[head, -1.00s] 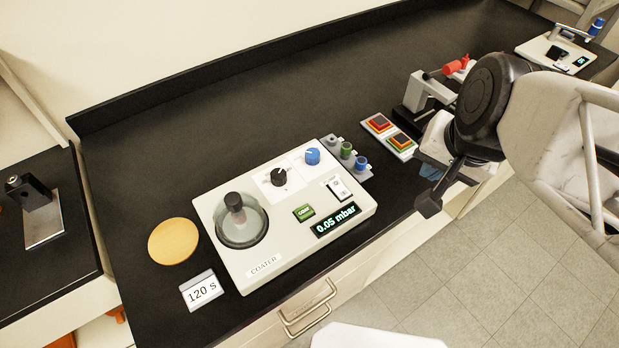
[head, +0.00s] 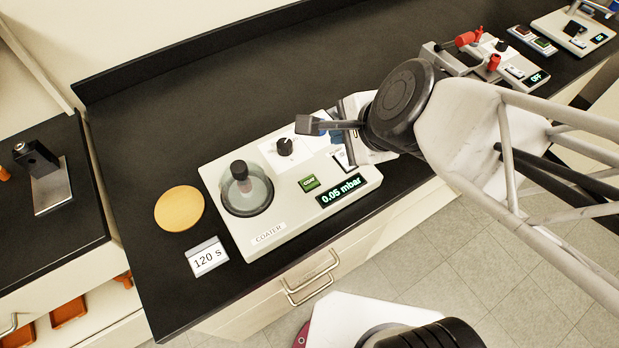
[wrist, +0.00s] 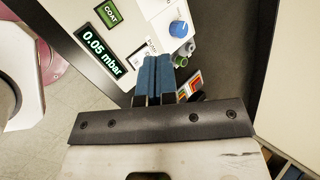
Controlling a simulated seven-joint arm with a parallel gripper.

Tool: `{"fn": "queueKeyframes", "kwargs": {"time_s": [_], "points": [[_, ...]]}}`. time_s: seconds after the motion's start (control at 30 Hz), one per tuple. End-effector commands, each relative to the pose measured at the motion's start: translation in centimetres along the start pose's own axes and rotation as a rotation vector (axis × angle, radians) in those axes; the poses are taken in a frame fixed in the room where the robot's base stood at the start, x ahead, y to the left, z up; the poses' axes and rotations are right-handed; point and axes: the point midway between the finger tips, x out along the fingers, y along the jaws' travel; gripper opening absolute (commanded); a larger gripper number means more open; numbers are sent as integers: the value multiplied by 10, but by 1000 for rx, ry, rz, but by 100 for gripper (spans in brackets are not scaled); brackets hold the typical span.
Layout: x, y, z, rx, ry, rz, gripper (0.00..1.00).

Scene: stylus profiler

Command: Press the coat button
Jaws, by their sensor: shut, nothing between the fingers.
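The green coat button (head: 309,183) is on the top of the white coater (head: 284,235), left of the lit display reading 0.05 mbar (head: 341,190). It also shows in the wrist view (wrist: 110,14), at the top left. My gripper (wrist: 155,72) is shut and empty, its blue fingertips pressed together. In the wrist view it is over the coater's edge near the rocker switch and blue knob (wrist: 180,28), apart from the button.
A black knob (head: 285,146) and a glass dome with a black handle (head: 246,190) stand on the coater. A wooden disc (head: 179,208) and a 120 s sign (head: 208,256) lie left of it. Another instrument with red parts (head: 481,52) stands at the upper right.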

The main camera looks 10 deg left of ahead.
Motion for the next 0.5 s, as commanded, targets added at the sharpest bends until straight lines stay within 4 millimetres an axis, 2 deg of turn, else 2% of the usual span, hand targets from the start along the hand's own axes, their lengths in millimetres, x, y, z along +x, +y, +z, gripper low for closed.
{"fn": "queueKeyframes", "kwargs": {"time_s": [0.2, 0.5], "points": [[16, -1, 25, 179, -48, -39, 0], [29, 0, 45, 358, -88, -66, 0]]}}
